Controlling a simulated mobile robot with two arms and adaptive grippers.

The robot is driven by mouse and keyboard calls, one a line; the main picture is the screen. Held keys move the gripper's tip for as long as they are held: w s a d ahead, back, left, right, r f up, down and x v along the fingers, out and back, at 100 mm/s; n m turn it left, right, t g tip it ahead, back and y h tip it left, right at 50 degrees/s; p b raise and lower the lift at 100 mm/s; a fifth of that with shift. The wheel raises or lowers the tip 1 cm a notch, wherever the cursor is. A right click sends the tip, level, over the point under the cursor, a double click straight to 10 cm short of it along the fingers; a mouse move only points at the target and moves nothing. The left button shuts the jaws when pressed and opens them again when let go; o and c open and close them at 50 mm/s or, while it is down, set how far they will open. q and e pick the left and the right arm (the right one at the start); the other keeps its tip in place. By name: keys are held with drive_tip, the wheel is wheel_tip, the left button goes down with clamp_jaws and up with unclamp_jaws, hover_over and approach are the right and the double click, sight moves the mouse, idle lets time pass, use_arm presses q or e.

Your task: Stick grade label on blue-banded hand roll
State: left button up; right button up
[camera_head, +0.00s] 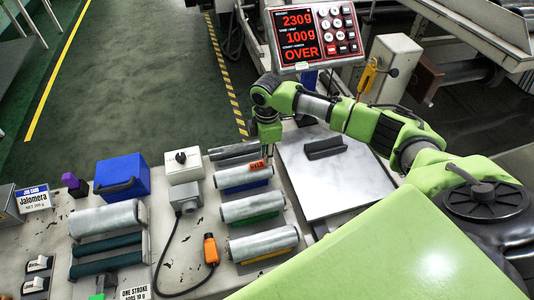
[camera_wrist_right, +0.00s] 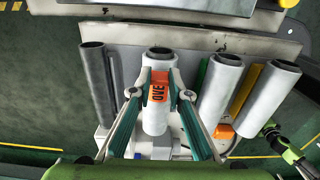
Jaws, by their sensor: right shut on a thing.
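The blue-banded hand roll (camera_head: 243,177) is a grey-white roll lying over a blue holder, first of three such rolls in the head view. The same roll (camera_wrist_right: 156,120) is under my gripper in the wrist view. An orange grade label (camera_wrist_right: 159,86) with dark letters reading "OVE" lies over the roll's upper part; the label (camera_head: 258,166) also shows at the roll's right end. My right gripper (camera_head: 264,147) is shut on the label, its fingers pointing down. I cannot tell whether the label touches the roll. My left gripper (camera_wrist_right: 284,146) shows only partly at the right edge.
The green-banded roll (camera_head: 252,206) and yellow-banded roll (camera_head: 263,244) lie in front. An orange pendant (camera_head: 211,250) has a black cable.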

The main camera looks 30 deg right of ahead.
drive_tip(key=shift+f, duration=0.5)
idle(0.8)
drive_tip(key=shift+s+f+p, duration=0.15)
drive_tip(key=shift+p, duration=0.15)
idle(1.8)
drive_tip(key=o, duration=0.7)
drive_tip(key=shift+o, duration=0.2)
